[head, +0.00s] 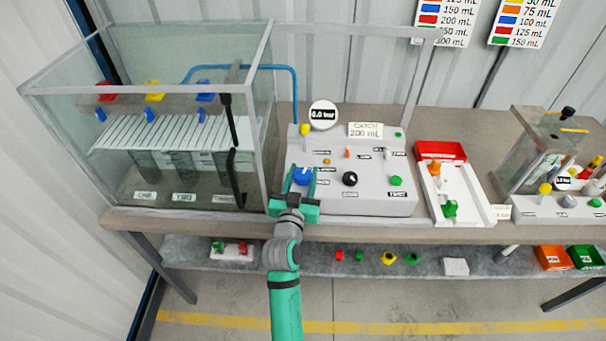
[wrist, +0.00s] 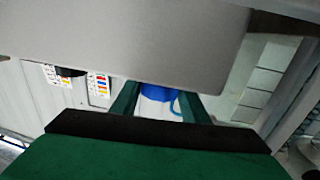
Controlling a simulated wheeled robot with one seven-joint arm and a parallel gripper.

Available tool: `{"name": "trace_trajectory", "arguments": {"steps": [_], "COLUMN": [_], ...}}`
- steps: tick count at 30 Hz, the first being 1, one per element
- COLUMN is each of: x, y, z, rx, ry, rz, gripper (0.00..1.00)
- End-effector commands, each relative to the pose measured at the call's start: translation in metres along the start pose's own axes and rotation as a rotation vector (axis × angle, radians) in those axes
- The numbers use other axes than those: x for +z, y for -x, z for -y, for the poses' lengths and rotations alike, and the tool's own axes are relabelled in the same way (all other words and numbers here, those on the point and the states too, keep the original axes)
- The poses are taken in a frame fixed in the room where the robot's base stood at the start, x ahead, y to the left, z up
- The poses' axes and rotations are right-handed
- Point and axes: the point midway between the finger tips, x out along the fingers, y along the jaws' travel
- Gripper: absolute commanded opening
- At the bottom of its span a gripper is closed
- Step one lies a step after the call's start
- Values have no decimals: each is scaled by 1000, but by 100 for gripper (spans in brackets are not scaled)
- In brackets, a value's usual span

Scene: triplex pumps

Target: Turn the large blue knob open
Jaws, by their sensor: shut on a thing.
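The large blue knob (head: 302,176) is on the left of the front of the grey control panel (head: 330,203). My gripper (head: 302,178) reaches up to the panel with one finger on each side of the knob, shut on it. In the wrist view the blue knob (wrist: 158,92) shows between the two green fingers (wrist: 156,100), partly hidden by the grey panel edge above it. The knob's turn angle cannot be told.
A glass tank (head: 180,130) stands left of the panel, close to my gripper. A black knob (head: 350,179) and smaller coloured controls are on the same panel. A white tray with a red bin (head: 440,151) lies to the right. A lower shelf (head: 310,262) holds small parts.

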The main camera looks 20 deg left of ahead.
Motion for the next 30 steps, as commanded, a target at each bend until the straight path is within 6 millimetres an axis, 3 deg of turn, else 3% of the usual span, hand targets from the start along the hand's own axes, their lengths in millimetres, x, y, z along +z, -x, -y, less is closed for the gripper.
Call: {"name": "trace_trajectory", "arguments": {"steps": [14, 15, 17, 30], "x": [5, 5, 4, 2], "y": [1, 1, 1, 9], "z": [-1, -1, -1, 0], "rx": [30, 30, 30, 26], "ry": [1, 1, 1, 0], "rz": [6, 6, 5, 0], "gripper": [19, 44, 58, 60]}}
